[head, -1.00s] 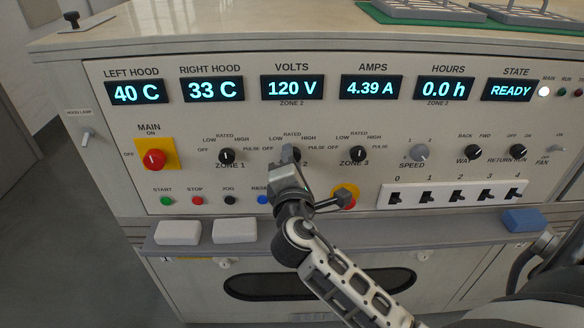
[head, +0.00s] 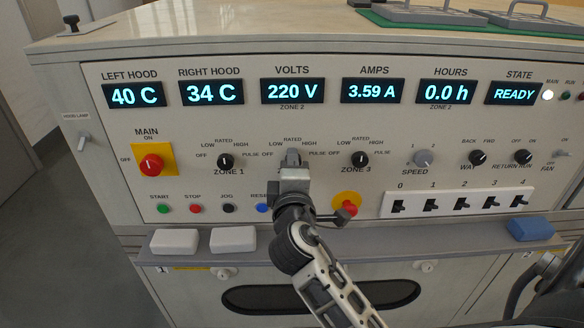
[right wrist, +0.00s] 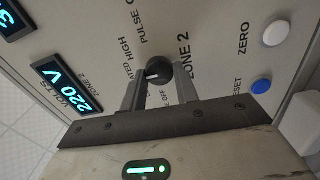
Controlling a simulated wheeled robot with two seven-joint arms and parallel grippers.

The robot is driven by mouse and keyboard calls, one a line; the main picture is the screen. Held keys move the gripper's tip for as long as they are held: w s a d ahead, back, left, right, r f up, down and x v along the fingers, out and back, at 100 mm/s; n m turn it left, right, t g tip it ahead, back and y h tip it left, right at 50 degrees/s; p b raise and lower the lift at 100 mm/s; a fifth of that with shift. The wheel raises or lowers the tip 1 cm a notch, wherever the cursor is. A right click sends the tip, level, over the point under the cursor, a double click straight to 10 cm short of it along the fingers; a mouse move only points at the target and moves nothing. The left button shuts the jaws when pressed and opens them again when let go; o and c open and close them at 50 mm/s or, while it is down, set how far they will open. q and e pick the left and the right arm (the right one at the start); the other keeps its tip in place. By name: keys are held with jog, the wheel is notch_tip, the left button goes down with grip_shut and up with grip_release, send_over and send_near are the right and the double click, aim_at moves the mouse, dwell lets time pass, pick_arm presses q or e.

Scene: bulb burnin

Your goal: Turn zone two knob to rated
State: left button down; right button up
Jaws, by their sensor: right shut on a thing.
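The zone two knob is a black round knob (right wrist: 157,70) with a white pointer line, seen in the right wrist view. Its line points left, toward the partly hidden RATED label. My right gripper (right wrist: 158,84) is shut on the knob, one finger on each side. In the head view the right gripper (head: 291,160) covers the knob and most of its ZONE 2 label. The VOLTS display (head: 293,92), marked ZONE 2, reads 220 V. My left gripper is not in view.
The zone 1 knob (head: 225,161) and zone 3 knob (head: 360,159) sit on either side. A red button on yellow (head: 349,209) is close to my right wrist. Several small buttons, including a blue one (right wrist: 261,86), lie nearby. A ledge (head: 380,246) runs below the panel.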

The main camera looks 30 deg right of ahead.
jog(key=o, duration=1)
